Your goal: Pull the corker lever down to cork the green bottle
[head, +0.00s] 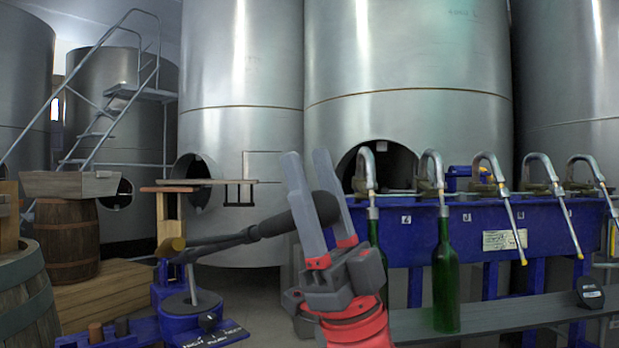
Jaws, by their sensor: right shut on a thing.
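The corker (187,318) stands at the lower left, with a blue base, a round grey plate and a wooden upright. Its dark lever (230,240) reaches right from the upright, sloping slightly up to a thick black grip. My right gripper (306,156) points up and is shut on this grip, one grey finger on each side. A green bottle (445,285) stands upright on the grey bench at right, under a filler spout. Another green bottle (374,232) is partly hidden behind my gripper. I see no bottle on the corker plate. My left gripper is out of view.
A blue filling machine (460,220) with several curved metal spouts stands at right over the bench (510,312). A small black device (590,293) sits at the bench's right. Barrels (67,240) and a wooden box (71,184) are at left. Large steel tanks (410,60) stand behind.

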